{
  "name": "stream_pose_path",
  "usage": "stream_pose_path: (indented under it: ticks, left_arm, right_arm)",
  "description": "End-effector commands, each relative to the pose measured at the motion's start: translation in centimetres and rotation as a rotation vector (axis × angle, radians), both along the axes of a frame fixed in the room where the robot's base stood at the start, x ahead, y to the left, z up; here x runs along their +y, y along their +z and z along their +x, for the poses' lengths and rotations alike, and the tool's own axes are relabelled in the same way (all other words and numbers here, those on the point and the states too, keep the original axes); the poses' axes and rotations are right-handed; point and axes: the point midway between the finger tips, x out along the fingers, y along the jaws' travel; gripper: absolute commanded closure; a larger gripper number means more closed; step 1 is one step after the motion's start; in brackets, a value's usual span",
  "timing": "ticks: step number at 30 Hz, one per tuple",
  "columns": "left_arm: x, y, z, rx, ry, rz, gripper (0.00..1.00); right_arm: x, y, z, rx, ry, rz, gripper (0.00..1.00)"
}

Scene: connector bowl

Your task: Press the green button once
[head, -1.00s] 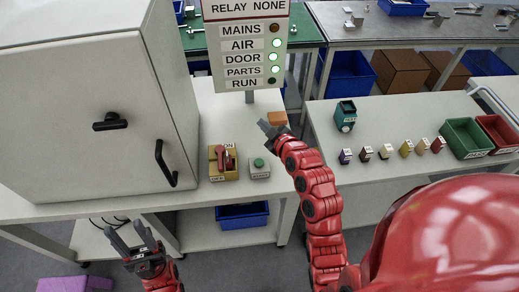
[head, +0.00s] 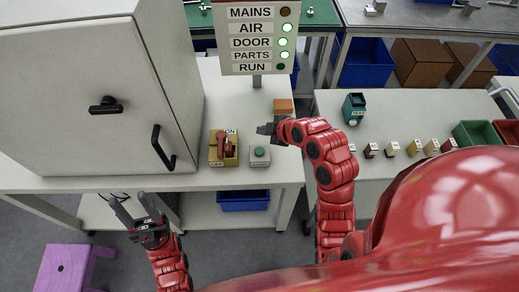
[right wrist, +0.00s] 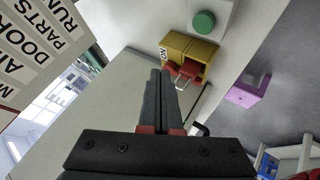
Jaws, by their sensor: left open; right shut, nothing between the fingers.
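The green button (head: 259,152) sits on a small light grey box (head: 259,163) on the white table, right of a yellow switch box. It also shows at the top of the right wrist view (right wrist: 204,22). My right gripper (head: 265,129) is shut and empty, behind the button in the head view and apart from it. In the right wrist view its fingers (right wrist: 157,82) lie together, with the button beyond them to the upper right. My left gripper (head: 132,212) is open and empty in front of the table's front edge, below the cabinet.
A yellow box with a red switch handle (head: 223,150) stands just left of the button. A large grey cabinet (head: 95,100) fills the left. The sign panel (head: 255,40) shows AIR, DOOR and PARTS lit green. An orange block (head: 284,106) lies behind my right gripper.

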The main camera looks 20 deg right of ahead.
Motion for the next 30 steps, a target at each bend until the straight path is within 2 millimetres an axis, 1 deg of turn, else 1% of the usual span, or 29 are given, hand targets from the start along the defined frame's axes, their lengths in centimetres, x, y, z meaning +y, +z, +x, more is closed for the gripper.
stream_pose_path:
  ticks: [5, 8, 16, 18, 19, 24, 30]
  left_arm:
    - [0.0, -0.4, 0.0, 0.000, 0.000, 0.000, 0.50]
    - [0.0, -0.8, 0.0, 0.000, 0.000, 0.000, 0.50]
    - [0.0, -1.8, 0.0, 0.000, 0.000, 0.000, 0.50]
    - [0.0, -3.2, 0.0, 0.000, 0.000, 0.000, 0.50]
    - [0.0, -3.5, 0.0, 0.000, 0.000, 0.000, 0.50]
    - [0.0, -4.3, 0.0, 0.000, 0.000, 0.000, 0.50]
    - [0.0, -4.2, 0.0, 0.000, 0.000, 0.000, 0.50]
  right_arm:
    - [0.0, -1.2, 0.0, 0.001, 0.000, 0.001, 1.00]
    - [0.0, -2.3, -0.1, 0.004, 0.000, 0.001, 1.00]
    - [0.0, -6.3, -0.2, 0.008, -0.001, 0.001, 1.00]
    - [0.0, -7.6, -0.1, 0.003, -0.001, -0.001, 1.00]
    - [0.0, -7.9, 0.0, 0.002, -0.001, 0.000, 1.00]
    - [0.0, -8.7, 0.0, -0.001, -0.001, 0.001, 1.00]
    - [0.0, -8.6, 0.0, -0.001, -0.001, 0.001, 1.00]
